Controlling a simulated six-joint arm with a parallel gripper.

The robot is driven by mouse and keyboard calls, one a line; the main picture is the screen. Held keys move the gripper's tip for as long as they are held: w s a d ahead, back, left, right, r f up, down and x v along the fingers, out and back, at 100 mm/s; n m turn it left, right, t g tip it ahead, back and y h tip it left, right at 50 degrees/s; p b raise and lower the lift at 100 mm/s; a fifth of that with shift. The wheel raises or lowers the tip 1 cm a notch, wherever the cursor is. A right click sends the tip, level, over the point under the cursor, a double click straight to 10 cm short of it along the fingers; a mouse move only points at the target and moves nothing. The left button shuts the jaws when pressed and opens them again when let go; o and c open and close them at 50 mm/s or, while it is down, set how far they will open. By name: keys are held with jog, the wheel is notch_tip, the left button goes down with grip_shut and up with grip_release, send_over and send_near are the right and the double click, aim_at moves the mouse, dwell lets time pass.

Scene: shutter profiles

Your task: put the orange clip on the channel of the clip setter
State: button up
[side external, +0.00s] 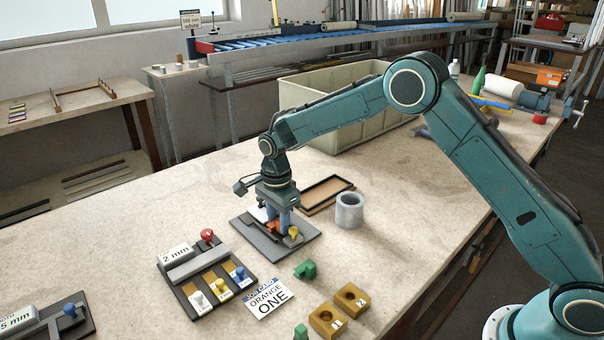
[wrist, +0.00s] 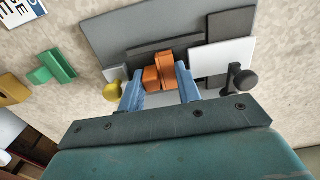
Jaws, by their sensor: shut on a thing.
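The clip setter is a grey plate (side external: 262,248) with a raised ridge, a white block and a yellow knob (side external: 293,232). In the wrist view its plate (wrist: 130,25) fills the top, with the white block (wrist: 222,60) right of my fingers. My gripper (side external: 277,226) points down over the setter. In the wrist view its blue fingers (wrist: 161,86) are shut on the orange clip (wrist: 160,72). The clip (side external: 273,227) shows only partly in the side view. It is close to the ridge; I cannot tell whether it touches the channel.
A green clip (side external: 305,269) lies in front of the setter. A card reading ORANGE ONE (side external: 268,298), numbered brown blocks (side external: 327,320) and a knobbed 2 mm board (side external: 205,275) are nearby.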

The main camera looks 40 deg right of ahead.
aim_at(278, 219)
jog(key=shift+f, duration=0.1)
jog(key=o, duration=0.7)
notch_tip(278, 219, up, 12)
jog(key=shift+r, duration=0.15)
dwell(0.6)
jog(key=shift+s, duration=0.1)
dwell(0.4)
